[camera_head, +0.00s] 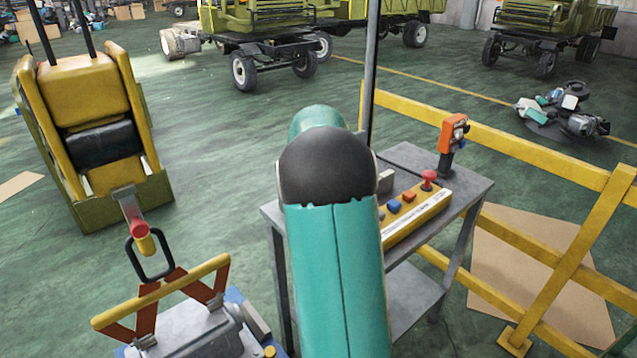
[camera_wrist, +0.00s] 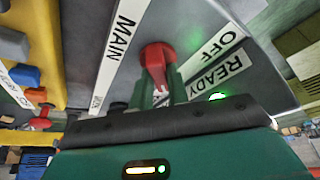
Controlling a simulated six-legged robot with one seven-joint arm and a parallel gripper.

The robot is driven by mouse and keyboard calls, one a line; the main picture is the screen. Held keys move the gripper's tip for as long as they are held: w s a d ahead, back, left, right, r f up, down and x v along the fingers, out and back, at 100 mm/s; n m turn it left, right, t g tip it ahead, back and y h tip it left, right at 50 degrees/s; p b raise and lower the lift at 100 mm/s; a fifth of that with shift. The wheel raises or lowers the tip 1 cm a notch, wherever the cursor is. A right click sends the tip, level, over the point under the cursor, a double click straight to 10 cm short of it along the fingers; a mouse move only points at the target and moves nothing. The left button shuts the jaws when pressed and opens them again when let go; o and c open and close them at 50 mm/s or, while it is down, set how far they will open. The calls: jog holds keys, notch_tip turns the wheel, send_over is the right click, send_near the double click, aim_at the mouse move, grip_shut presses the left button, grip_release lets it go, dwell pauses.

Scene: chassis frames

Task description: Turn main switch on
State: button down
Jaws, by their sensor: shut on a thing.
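The red main switch (camera_wrist: 155,57) shows in the wrist view on a grey panel (camera_wrist: 190,20), between a MAIN label (camera_wrist: 118,38) and an OFF label (camera_wrist: 216,40). A READY label (camera_wrist: 214,74) and a lit green lamp (camera_wrist: 217,96) are to its right. My gripper (camera_wrist: 164,85) is shut on the switch's red handle, with its green fingers on it. The handle points roughly toward the bottom of the picture. In the head view, my teal arm hides the switch and the gripper.
A grey metal table (camera_head: 415,160) carries a yellow control box (camera_head: 425,215) with buttons and an orange device (camera_head: 453,135). A yellow railing (camera_head: 540,155) runs behind and right. A yellow machine (camera_head: 90,130) stands left.

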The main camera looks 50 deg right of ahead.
jog(key=c, duration=1.4)
grip_release()
jog(key=shift+o, duration=0.2)
jog(key=v, duration=1.4)
jog(key=shift+a, duration=0.15)
